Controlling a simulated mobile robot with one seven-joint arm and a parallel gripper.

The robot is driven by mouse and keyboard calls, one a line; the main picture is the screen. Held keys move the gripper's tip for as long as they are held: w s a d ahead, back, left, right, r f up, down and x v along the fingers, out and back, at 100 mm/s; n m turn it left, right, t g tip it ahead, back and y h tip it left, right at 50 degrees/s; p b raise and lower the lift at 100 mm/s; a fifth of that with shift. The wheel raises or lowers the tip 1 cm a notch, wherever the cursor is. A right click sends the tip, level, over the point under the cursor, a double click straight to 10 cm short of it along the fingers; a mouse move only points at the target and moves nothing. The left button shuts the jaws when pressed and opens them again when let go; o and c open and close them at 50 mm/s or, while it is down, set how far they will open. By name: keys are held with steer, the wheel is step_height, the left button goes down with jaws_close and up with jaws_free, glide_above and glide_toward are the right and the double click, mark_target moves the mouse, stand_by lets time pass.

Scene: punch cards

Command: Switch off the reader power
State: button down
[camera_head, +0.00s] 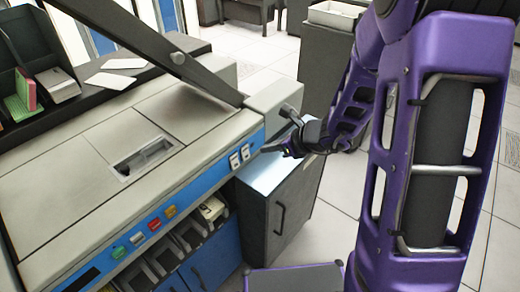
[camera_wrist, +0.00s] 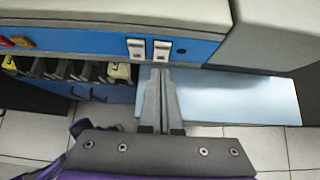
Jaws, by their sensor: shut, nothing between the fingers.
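Two white rocker switches sit side by side on the blue front strip of the grey card machine (camera_head: 60,190). The left switch (camera_head: 234,161) and the right switch (camera_head: 245,153) are near the strip's right end. In the wrist view the left switch (camera_wrist: 136,48) and right switch (camera_wrist: 162,51) are just beyond my fingertips. I cannot read any label or tell which one is the reader power. My gripper (camera_wrist: 160,72) is shut and empty, its tips just below the right switch. Whether they touch it is unclear. In the head view my gripper (camera_head: 270,148) points left at the panel.
Green, white, red and orange buttons (camera_head: 154,224) sit further left on the strip. Card pockets (camera_head: 190,232) lie below it. A grey cabinet with a pale blue top (camera_head: 275,172) stands under my gripper. A dark slanted bar (camera_head: 150,45) crosses above the machine. Tiled floor lies right.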

steer(key=r+p+v, duration=0.1)
steer(key=v, duration=0.5)
steer(key=shift+w+a, duration=0.2)
steer(key=shift+w, duration=0.05)
